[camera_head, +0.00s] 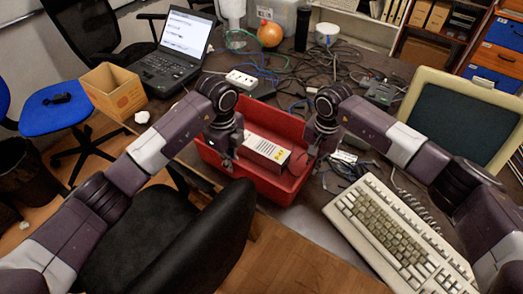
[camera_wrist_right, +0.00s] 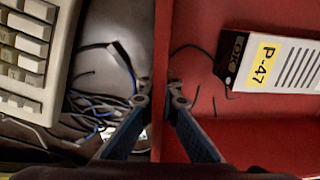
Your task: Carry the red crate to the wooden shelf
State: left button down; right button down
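The red crate (camera_head: 286,190) is at the table's front edge in the head view, between my two arms. My right gripper (camera_head: 317,160) is at the crate's right wall. In the right wrist view its fingers (camera_wrist_right: 162,92) press on both sides of the crate wall (camera_wrist_right: 162,40). My left gripper (camera_head: 229,160) is at the crate's left wall; its fingers are too small to judge. The wooden shelf (camera_head: 398,44) stands at the back right.
A keyboard (camera_head: 400,235) and a monitor (camera_head: 465,120) are right of the crate. Cables, a power strip (camera_head: 242,79) and an orange ball (camera_head: 270,34) lie behind it. A laptop (camera_head: 178,55) and cardboard box (camera_head: 113,92) are left. A black chair (camera_head: 190,240) stands in front.

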pick_arm(q)
jog(key=shift+w+r, duration=0.1)
jog(key=shift+r, duration=0.05)
pick_arm(e)
jog(key=shift+w+r, duration=0.1)
jog(key=shift+r, duration=0.1)
pick_arm(q)
jog(key=shift+r, duration=0.15)
pick_arm(e)
jog(key=shift+r, duration=0.1)
